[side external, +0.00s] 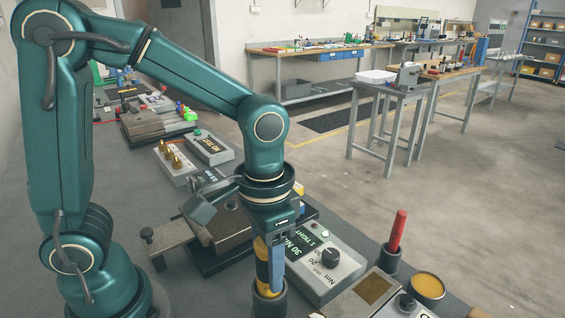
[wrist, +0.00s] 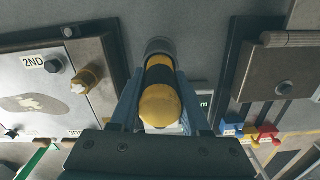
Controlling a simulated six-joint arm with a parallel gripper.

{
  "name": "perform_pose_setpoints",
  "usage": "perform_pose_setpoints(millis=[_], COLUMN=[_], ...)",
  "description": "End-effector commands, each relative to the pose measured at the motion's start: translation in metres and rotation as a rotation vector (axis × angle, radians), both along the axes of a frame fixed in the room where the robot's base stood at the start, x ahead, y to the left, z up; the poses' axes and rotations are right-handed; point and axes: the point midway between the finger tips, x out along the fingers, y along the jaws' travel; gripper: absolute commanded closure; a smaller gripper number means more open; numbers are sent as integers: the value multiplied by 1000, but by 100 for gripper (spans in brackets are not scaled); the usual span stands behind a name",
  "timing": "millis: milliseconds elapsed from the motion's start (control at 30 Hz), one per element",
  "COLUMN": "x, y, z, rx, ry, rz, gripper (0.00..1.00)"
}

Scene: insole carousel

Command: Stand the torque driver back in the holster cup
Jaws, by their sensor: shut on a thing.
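My gripper (side external: 270,278) points straight down and is shut on the torque driver (side external: 262,262), a yellow and black handle held upright. A blue finger covers part of it. The driver's lower end is within the rim of a dark round holster cup (side external: 268,304) at the bottom of the side view. How deep it sits and whether it touches the bottom are hidden. In the wrist view the driver (wrist: 160,104) lies between the two fingers, and a grey round end (wrist: 159,46) shows beyond it; I cannot tell whether that is the cup.
A torque tester box (side external: 325,262) with a display and black knob stands close right of the cup. Another cup (side external: 388,260) holds a red-handled tool (side external: 397,230). A yellow-topped round tin (side external: 427,287) is further right. A dark fixture (side external: 228,228) stands behind left.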

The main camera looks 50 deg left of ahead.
Motion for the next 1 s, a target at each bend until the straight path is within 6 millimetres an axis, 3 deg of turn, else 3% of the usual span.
perform_pose_setpoints(millis=[33,100,467,800,1000], x=[0,0,1,1,0], y=[0,0,0,-1,0], z=[0,0,3,43,52], rx=[-1,-1,0,-2,0], ry=[-2,-2,-2,-6,-2], rz=[0,0,0,0,0], gripper=[42,19,19,19,19])
